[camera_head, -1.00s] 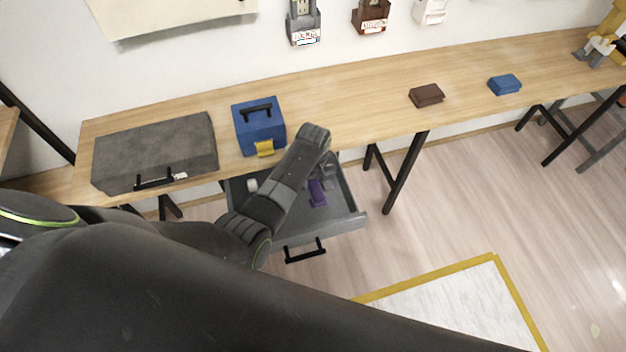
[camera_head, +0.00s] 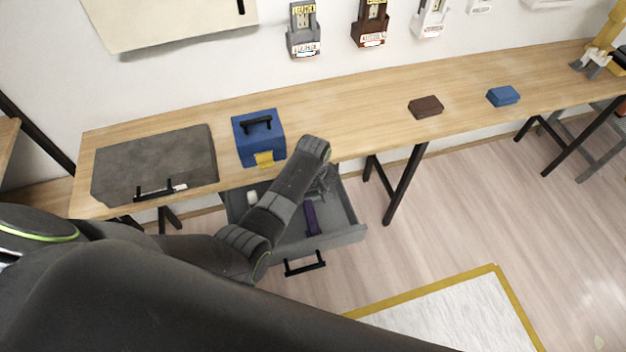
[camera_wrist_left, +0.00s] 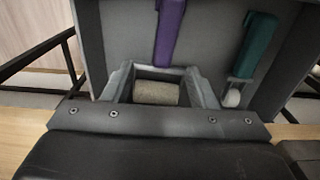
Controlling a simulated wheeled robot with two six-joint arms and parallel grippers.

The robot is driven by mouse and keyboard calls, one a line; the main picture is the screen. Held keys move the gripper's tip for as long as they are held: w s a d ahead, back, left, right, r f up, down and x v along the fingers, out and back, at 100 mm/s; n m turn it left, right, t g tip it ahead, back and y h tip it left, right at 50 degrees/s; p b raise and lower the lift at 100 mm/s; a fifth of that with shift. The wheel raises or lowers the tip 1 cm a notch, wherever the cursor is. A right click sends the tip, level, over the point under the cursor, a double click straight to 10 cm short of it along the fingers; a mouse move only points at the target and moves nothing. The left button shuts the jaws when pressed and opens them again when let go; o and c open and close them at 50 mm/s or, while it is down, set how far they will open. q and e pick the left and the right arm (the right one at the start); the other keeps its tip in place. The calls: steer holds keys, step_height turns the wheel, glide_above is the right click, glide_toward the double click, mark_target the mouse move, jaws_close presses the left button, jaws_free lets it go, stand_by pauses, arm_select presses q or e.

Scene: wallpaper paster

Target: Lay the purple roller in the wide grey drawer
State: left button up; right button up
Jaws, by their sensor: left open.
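The purple roller (camera_head: 312,218) lies in the open wide grey drawer (camera_head: 345,232), its purple handle pointing toward the drawer's front. In the left wrist view its purple handle (camera_wrist_left: 170,32) runs away from me, and its beige roller head (camera_wrist_left: 157,93) shows between my fingers. My left gripper (camera_head: 328,182) is low over the drawer, open around the head; I cannot tell whether a finger touches it. The left forearm hides part of the drawer. My right gripper is not in view.
A teal-handled roller (camera_wrist_left: 256,45) with a white head lies beside the purple one. A blue toolbox (camera_head: 258,140) and a dark grey case (camera_head: 155,165) stand on the wooden bench (camera_head: 350,110) above the drawer.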

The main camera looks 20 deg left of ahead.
arm_select(q)
step_height(320, 180, up, 12)
stand_by(0.5)
stand_by(0.3)
